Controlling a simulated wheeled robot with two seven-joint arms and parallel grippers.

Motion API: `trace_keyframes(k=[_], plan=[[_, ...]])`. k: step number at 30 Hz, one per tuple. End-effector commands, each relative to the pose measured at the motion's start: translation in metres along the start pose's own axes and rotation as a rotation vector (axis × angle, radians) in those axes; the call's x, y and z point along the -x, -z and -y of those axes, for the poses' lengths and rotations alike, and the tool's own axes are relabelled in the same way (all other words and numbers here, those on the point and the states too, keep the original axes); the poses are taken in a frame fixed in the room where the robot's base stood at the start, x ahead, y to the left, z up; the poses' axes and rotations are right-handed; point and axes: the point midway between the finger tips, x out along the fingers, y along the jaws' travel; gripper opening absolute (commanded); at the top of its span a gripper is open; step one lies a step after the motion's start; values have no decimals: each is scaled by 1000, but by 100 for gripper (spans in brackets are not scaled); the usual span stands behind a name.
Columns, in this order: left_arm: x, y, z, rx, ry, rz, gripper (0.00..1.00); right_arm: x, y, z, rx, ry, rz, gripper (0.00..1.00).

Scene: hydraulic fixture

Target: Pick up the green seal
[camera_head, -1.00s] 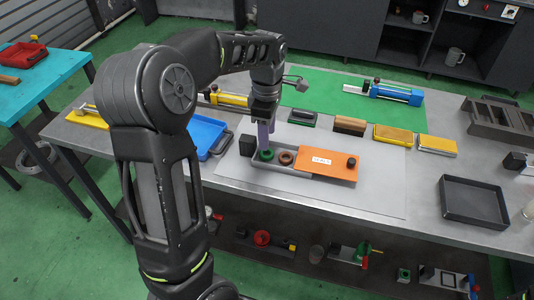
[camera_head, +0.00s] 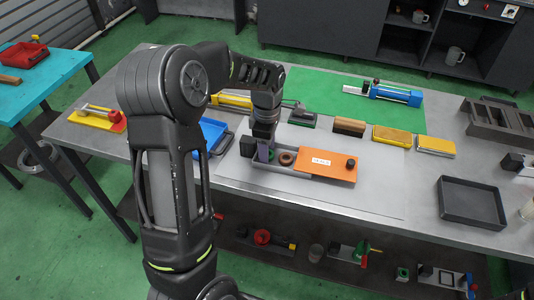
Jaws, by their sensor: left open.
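The green seal (camera_head: 271,155) is a small green ring in the left end of a grey tray (camera_head: 264,169) on the workbench. My left gripper (camera_head: 263,153) points down at the tray's left end, with its fingers at the seal and partly hiding it. The left gripper is open; I cannot tell whether the fingers touch the seal. A brown ring (camera_head: 287,158) lies just right of the green seal in the same tray. An orange lid (camera_head: 327,165) with a white label and dark knob covers the tray's right part. My right gripper is not in view.
A black block (camera_head: 247,146) stands just left of the tray. A blue tray (camera_head: 212,135) lies further left. Behind are a brush-like block (camera_head: 349,126), yellow boxes (camera_head: 392,138) and a blue cylinder (camera_head: 397,94). A black tray (camera_head: 472,203) sits at right; bench before it is clear.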

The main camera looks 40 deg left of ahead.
Motion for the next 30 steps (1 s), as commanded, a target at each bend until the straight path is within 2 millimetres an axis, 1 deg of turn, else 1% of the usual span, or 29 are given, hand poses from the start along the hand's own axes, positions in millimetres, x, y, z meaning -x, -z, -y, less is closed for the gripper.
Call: trace_keyframes(k=[14,30], plan=[[0,0,0,0,-1,0,48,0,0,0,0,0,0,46],[1,0,0,0,-1,0,4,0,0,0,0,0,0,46]])
